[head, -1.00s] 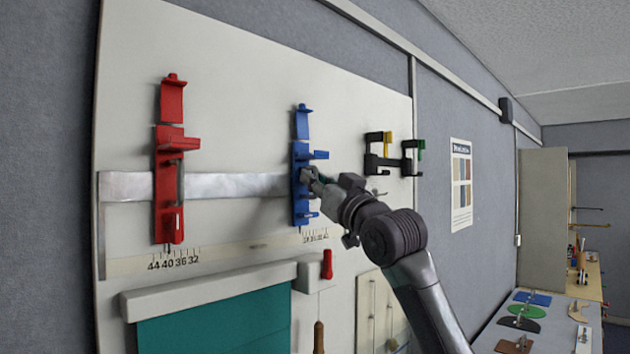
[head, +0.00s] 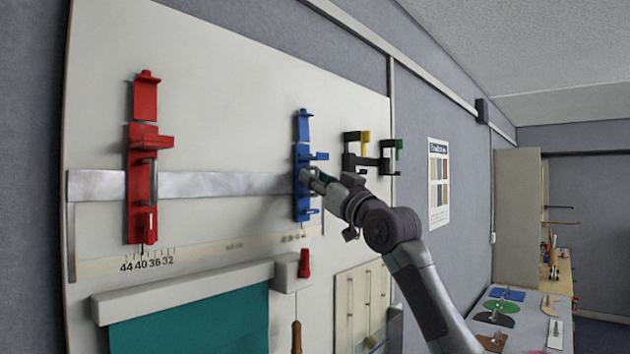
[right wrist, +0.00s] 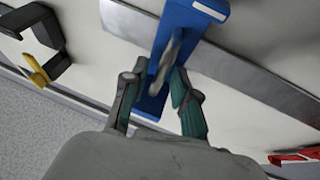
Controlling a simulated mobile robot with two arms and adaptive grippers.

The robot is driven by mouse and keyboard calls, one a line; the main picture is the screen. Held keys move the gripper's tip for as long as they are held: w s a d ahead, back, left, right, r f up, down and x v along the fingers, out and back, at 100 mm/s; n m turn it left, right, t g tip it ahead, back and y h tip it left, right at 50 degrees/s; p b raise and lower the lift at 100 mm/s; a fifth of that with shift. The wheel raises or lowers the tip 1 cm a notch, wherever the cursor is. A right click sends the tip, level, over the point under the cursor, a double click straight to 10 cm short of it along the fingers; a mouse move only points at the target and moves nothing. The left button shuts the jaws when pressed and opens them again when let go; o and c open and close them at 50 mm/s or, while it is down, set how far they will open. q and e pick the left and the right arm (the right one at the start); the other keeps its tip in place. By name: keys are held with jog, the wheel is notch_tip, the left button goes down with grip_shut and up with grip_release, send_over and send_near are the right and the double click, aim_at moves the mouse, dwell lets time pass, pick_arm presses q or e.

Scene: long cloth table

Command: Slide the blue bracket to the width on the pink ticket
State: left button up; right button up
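The blue bracket (head: 303,128) stands upright on the horizontal metal bar (head: 230,184) on the white board, right of the red bracket (head: 143,190). My right gripper (head: 312,180) is at its middle. A scale under the red bracket reads 44 40 36 32; the marks near the blue bracket are too blurred to read. I cannot make out a readable pink ticket. My left gripper is not in view.
Black clamps (head: 370,158) with yellow and green ends hang right of the blue bracket. Below are a white rail (head: 180,290) with a teal panel (head: 190,325) and a small red handle (head: 304,263). The board right of the blue bracket is clear up to the clamps.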

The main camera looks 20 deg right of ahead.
jog(key=shift+s+f, duration=0.1)
jog(key=v, duration=1.2)
